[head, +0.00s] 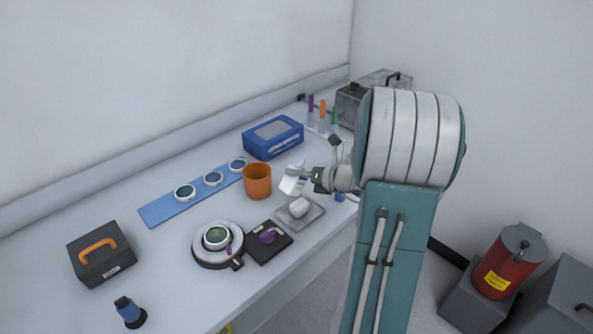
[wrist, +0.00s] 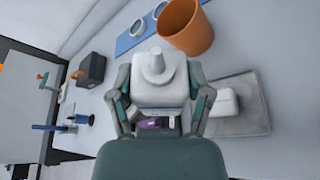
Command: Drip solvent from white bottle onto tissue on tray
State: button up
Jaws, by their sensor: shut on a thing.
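The white bottle (head: 291,181) is in my gripper (head: 308,176), tilted in the head view, above the bench beside the orange cup. In the wrist view the bottle (wrist: 159,78) fills the space between the two fingers of my gripper (wrist: 160,100), its nozzle pointing away from the palm. The white tissue (head: 299,207) lies on the grey tray (head: 316,213), just below the bottle in the head view. The wrist view shows the tissue (wrist: 222,101) and tray (wrist: 256,121) to the right of the gripper. No drops are visible.
An orange cup (head: 257,182) stands close to the bottle. A black pad (head: 281,245) with a purple item and a round stand (head: 205,252) lie left of the tray. A blue strip (head: 159,210) with several round optics and a blue box (head: 272,138) are behind.

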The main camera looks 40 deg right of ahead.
jog(key=shift+f+m+y, duration=0.6)
jog(key=shift+f+m, duration=0.2)
jog(key=shift+f, duration=0.15)
jog(key=a+f+m, duration=0.1)
jog(key=a+m+t+y, duration=0.1)
jog(key=a, duration=0.1)
jog(key=a+f+m, duration=0.1)
jog(key=shift+a+f+m+y, duration=0.3)
jog(key=shift+a, duration=0.05)
jog(key=d+f+m, duration=0.1)
jog(key=d+f+m+t+y, duration=0.1)
jog(key=m, duration=0.1)
jog(key=shift+d+m+t, duration=0.3)
jog(key=shift+a+r, duration=0.2)
jog(key=shift+a, duration=0.85)
jog(key=shift+s+d+f, duration=0.1)
jog(key=shift+d+f, duration=0.05)
jog(key=shift+d, duration=0.6)
jog(key=shift+a, duration=0.55)
jog(key=shift+d, duration=0.1)
jog(key=shift+d, duration=0.3)
jog(key=shift+a, duration=0.25)
